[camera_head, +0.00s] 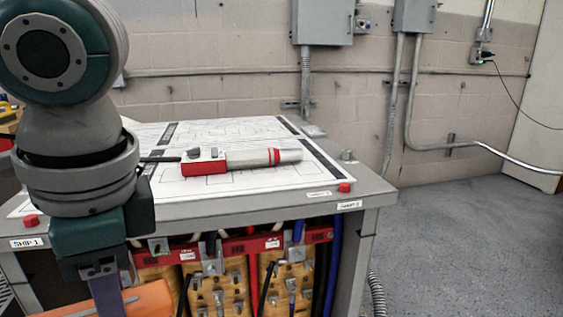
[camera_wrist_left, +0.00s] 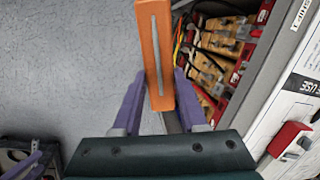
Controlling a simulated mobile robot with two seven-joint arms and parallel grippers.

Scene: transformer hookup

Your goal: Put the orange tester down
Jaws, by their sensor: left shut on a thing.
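The orange tester (camera_wrist_left: 155,50) is a long flat orange bar with a grey strip along its face. My left gripper (camera_wrist_left: 158,85) has its purple fingers shut on it, one on each side, and the tester sticks out beyond the fingertips. In the head view, the tester (camera_head: 150,299) shows only partly at the bottom left edge, beside a purple finger of my left gripper (camera_head: 108,292). It is in front of the transformer cabinet and below its top. In the wrist view, grey floor lies to the left of the tester. My right gripper is not in view.
The cabinet top (camera_head: 370,188) carries printed sheets, a red and grey tool (camera_head: 240,160) and red blocks (camera_head: 345,187) at its front corners. The open cabinet front shows coils, terminals and cables (camera_head: 334,255). The floor (camera_head: 470,240) at right is clear.

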